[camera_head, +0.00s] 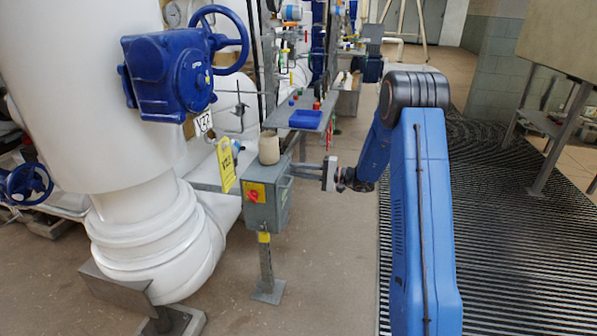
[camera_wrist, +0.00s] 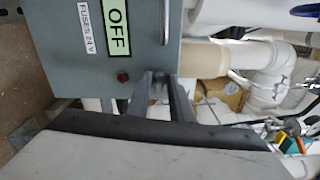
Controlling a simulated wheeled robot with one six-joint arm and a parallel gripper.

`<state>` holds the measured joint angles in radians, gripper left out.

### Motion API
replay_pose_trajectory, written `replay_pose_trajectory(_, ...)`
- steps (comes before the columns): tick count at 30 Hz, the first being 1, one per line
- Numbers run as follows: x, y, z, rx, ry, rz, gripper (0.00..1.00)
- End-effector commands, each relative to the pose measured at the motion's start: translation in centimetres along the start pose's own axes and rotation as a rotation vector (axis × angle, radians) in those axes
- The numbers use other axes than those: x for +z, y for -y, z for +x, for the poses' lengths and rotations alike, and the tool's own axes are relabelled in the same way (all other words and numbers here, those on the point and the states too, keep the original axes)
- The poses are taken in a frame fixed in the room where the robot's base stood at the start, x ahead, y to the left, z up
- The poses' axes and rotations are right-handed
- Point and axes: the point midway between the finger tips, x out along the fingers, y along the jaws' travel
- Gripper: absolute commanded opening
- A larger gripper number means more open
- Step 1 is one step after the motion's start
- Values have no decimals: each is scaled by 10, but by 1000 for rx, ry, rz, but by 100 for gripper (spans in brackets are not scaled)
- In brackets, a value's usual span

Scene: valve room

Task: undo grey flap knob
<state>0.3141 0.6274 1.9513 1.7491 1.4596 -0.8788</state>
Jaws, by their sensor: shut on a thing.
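The grey box (camera_head: 268,205) stands on a post, with a red knob on a yellow plate on its front. In the wrist view the box's face (camera_wrist: 75,50) carries an "OFF" label and a "FUSES 24 V" label. The small grey flap knob (camera_wrist: 158,76) sits at the edge of that face, between my fingertips and partly hidden by them. My gripper (camera_wrist: 160,84) is shut on this knob. In the head view my gripper (camera_head: 294,170) reaches from the right to the box's right side; the knob itself cannot be made out there.
A beige cylinder (camera_head: 269,147) stands on top of the box. A large white pipe (camera_head: 140,225) with a blue valve (camera_head: 170,75) fills the left. A shelf with a blue tray (camera_head: 305,119) is behind. Floor right of the post is clear.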

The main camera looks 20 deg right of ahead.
Motion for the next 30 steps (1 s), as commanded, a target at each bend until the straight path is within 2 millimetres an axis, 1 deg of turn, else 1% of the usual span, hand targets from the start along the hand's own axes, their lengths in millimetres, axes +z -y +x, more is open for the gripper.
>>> replay_pose_trajectory(5, 1, -1, 0, 1, 1, 2, 0)
replay_pose_trajectory(6, 1, -1, 0, 1, 1, 2, 25)
replay_pose_trajectory(7, 1, -1, 0, 1, 1, 2, 27)
replay_pose_trajectory(16, 0, 0, -1, 0, 0, 2, 27)
replay_pose_trajectory(20, 0, 0, -9, 0, -1, 2, 27)
replay_pose_trajectory(23, 0, 0, -23, 1, -2, 2, 27)
replay_pose_trajectory(30, -1, 0, -70, 0, -3, 1, 27)
